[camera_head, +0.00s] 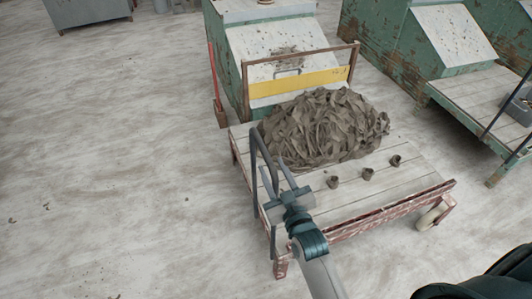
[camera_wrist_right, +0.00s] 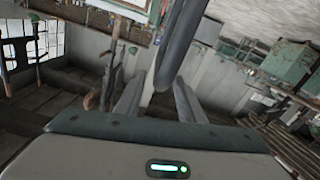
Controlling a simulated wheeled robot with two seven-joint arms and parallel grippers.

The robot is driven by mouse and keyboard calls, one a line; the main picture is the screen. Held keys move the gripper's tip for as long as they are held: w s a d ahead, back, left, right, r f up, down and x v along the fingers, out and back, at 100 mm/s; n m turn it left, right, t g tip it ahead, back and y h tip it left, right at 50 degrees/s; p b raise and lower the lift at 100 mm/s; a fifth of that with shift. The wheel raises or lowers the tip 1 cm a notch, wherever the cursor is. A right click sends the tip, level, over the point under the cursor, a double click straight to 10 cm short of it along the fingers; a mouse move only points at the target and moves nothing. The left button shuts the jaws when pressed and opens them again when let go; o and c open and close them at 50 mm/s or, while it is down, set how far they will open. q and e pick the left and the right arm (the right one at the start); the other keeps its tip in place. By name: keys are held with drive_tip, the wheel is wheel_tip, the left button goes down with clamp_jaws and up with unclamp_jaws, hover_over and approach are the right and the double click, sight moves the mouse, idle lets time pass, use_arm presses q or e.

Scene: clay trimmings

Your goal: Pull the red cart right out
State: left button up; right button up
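The red cart (camera_head: 330,222) has a pale plank deck in a worn red frame, with a heap of grey-brown clay trimmings (camera_head: 325,128) on it. A grey bar handle (camera_head: 256,178) stands along its left side. My right gripper (camera_head: 278,172) is at this handle, fingers apart. In the right wrist view, the handle bar (camera_wrist_right: 181,42) comes down from the top and ends between the two spread fingers (camera_wrist_right: 158,97); I cannot tell whether they touch it. My left gripper is not in view.
A green machine (camera_head: 270,42) stands directly behind the cart, with a red-handled tool (camera_head: 220,112) beside it. A yellow-banded frame (camera_head: 298,82) rises at the cart's back. Another plank-decked cart (camera_head: 478,98) stands at right. The floor (camera_head: 110,170) to the left is clear.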

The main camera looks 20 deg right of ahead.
sight(266, 156)
drive_tip(key=w, duration=0.5)
drive_tip(key=shift+a+p, duration=0.1)
drive_tip(key=shift+p, duration=0.3)
drive_tip(key=shift+w, duration=0.5)
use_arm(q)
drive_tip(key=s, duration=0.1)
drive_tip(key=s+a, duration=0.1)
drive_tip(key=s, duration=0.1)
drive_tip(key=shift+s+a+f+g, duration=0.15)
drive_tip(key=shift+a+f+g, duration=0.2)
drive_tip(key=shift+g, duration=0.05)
use_arm(e)
drive_tip(key=shift+w, duration=0.1)
